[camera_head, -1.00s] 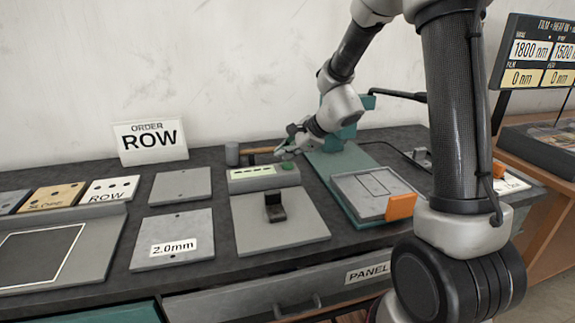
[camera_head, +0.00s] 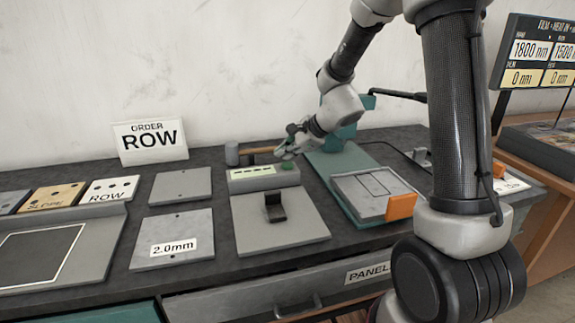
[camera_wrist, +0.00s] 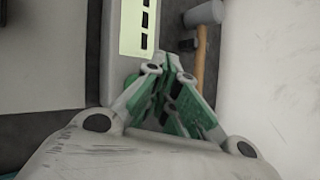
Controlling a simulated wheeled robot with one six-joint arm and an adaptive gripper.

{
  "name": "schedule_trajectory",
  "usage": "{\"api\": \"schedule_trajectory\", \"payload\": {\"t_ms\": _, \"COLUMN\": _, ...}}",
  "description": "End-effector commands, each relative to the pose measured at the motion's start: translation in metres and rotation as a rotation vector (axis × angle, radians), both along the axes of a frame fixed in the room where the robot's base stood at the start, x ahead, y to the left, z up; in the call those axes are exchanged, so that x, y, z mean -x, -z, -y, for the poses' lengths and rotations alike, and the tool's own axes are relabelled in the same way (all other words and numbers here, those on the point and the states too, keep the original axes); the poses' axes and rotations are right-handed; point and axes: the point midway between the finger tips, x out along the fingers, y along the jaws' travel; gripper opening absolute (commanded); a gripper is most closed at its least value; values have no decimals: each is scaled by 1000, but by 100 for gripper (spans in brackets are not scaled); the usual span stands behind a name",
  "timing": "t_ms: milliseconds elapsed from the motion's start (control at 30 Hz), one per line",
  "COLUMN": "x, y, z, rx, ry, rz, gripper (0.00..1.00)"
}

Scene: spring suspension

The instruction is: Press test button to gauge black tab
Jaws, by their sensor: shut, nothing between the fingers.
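The black tab (camera_head: 275,212) stands upright on a grey plate (camera_head: 305,228) in the head view. Behind it is the gauge box (camera_head: 240,186) with a pale display strip (camera_head: 253,171) and a green button (camera_head: 288,166) at its right end. My gripper (camera_head: 284,156) is shut and empty, just behind and above the button; I cannot tell whether it touches.
A hammer lies behind the gauge box, its head (camera_head: 232,154) to the left; its handle (camera_wrist: 201,55) runs close to my fingers in the wrist view. A green-based fixture with an orange block (camera_head: 401,206) stands to the right. A 2.0mm plate (camera_head: 190,222) lies left.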

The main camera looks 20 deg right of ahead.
Motion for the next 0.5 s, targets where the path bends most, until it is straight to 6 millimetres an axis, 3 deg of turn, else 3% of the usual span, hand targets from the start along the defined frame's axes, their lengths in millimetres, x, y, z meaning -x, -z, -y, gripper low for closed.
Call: {"api": "schedule_trajectory", "payload": {"t_ms": 500, "x": 0, "y": 8, "z": 0, "rx": 0, "ry": 0, "rz": 0, "gripper": 0}}
